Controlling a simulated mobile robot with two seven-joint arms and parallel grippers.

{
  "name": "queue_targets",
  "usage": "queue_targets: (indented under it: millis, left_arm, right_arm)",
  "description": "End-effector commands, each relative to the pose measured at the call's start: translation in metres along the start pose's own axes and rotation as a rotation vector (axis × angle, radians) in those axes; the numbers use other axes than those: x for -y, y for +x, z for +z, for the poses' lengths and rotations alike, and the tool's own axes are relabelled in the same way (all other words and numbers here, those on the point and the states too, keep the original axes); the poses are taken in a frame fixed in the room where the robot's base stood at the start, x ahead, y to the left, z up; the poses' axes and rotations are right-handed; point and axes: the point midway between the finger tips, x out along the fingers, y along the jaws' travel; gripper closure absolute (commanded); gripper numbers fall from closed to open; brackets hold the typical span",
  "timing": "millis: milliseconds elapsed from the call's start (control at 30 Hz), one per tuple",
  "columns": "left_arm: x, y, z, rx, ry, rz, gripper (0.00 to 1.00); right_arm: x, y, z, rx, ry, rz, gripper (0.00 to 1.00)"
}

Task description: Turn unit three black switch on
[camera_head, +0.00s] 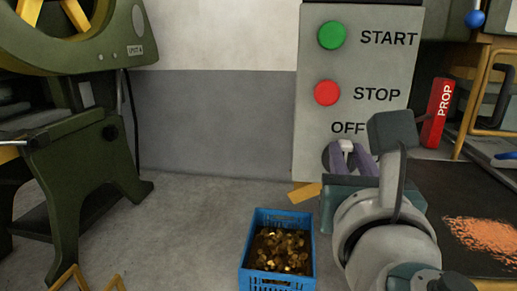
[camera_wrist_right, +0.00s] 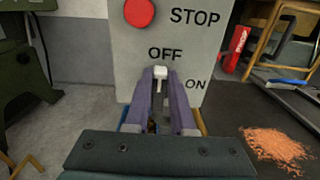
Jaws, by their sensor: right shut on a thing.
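A grey control panel (camera_head: 312,110) stands on the floor in front of the wall. It carries a green START button (camera_head: 332,35), a red STOP button (camera_head: 327,92) and a rotary switch below the word OFF. My right gripper (camera_head: 349,153) is at this switch with its purple fingers shut on the pale switch handle (camera_wrist_right: 160,73). My left gripper is not in view.
A blue crate (camera_head: 244,262) with brass-coloured pieces stands on the floor below the panel. A green machine (camera_head: 85,165) stands at left. A red PROP block (camera_head: 437,112) and orange granules (camera_head: 482,238) on a dark mat are at right. Open floor lies left of the crate.

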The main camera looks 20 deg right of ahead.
Motion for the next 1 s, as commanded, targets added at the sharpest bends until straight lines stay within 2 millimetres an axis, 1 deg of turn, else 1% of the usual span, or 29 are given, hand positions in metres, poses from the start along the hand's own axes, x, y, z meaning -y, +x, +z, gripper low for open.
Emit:
queue_targets:
  millis: [67, 567, 767, 1000]
  left_arm:
    - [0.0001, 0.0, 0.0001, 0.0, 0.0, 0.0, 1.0]
    - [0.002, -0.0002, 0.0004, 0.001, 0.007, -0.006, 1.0]
    - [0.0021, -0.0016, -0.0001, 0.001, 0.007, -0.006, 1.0]
    - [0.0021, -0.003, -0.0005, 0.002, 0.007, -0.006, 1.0]
  right_arm:
    - [0.0, -0.0001, -0.0001, 0.0, 0.0, 0.0, 1.0]
    - [0.0002, -0.0002, 0.0, 0.0, 0.014, 0.0, 1.0]
    - [0.0022, -0.0001, 0.0004, 0.0, 0.089, 0.0, 1.0]
    - [0.0071, -0.0001, -0.0006, 0.001, 0.271, -0.001, 1.0]
